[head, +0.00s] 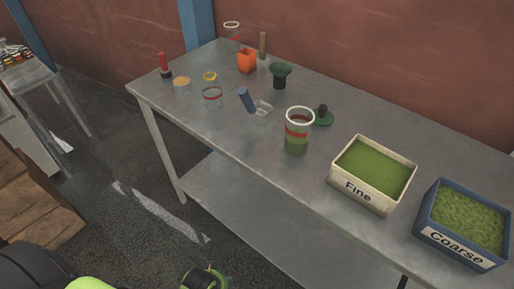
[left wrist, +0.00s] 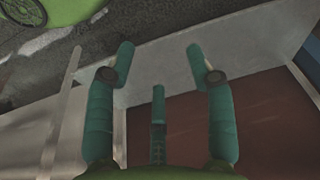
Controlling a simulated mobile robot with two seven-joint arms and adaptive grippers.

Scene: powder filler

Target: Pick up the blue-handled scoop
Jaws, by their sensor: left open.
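The blue-handled scoop rests on the grey table in the head view. Its blue handle (head: 246,99) leans up to the left and its clear square bowl (head: 263,110) sits at the right of the handle. My left gripper (left wrist: 160,58) shows in the left wrist view, with its green fingers spread wide and nothing between them. The scoop is not in the left wrist view. In the head view only a green and black part of my own body shows at the bottom edge, well away from the scoop. My right gripper is not in view.
On the table (head: 225,135), a clear jar (head: 212,97) stands left of the scoop and a green-filled jar (head: 297,140) right of it. A green funnel (head: 280,74) is behind. Fine (head: 350,192) and Coarse (head: 447,238) bins stand farther right. The front edge near the scoop is clear.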

